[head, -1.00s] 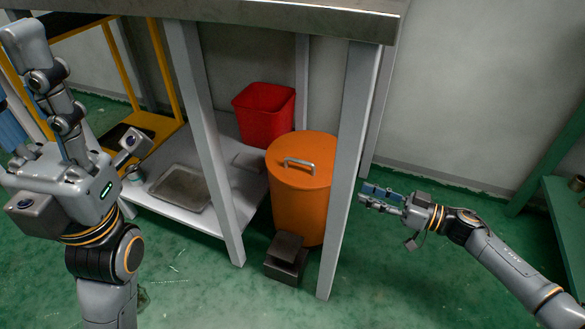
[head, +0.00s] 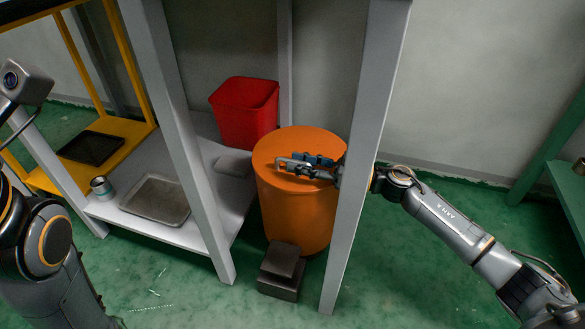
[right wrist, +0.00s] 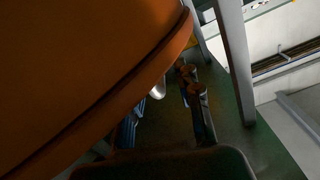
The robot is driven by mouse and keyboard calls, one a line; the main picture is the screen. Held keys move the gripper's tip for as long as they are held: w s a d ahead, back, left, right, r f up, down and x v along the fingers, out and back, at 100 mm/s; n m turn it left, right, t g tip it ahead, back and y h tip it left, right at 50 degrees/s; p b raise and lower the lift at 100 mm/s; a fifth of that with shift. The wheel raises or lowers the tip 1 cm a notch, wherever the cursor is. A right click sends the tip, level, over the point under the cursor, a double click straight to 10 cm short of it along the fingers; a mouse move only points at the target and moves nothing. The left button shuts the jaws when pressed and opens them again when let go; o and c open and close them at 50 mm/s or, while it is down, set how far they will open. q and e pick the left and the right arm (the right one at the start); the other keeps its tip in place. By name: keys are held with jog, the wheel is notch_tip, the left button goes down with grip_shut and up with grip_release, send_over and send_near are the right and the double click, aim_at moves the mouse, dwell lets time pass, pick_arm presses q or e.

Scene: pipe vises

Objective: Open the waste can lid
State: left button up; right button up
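The orange waste can (head: 300,215) stands on the floor behind a grey table leg, and its orange lid (head: 275,145) is down on it. The lid's metal handle (head: 290,165) is partly covered by my right gripper (head: 310,165), which lies over the lid from the right. In the right wrist view the orange lid (right wrist: 80,70) fills the upper left. There, my right gripper's fingers (right wrist: 165,110) are apart, with a bright bit of the handle (right wrist: 158,88) showing between them; contact is unclear. My left arm is at the left edge, its fingers out of view.
A grey table leg (head: 365,150) stands in front of the can, close to my right forearm. A dark pedal block (head: 282,270) is at the can's foot. A red bin (head: 245,115), a metal tray (head: 157,198) and a small can (head: 102,187) sit on the low shelf.

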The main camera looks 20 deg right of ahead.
jog(key=shift+x, duration=1.05)
grip_shut()
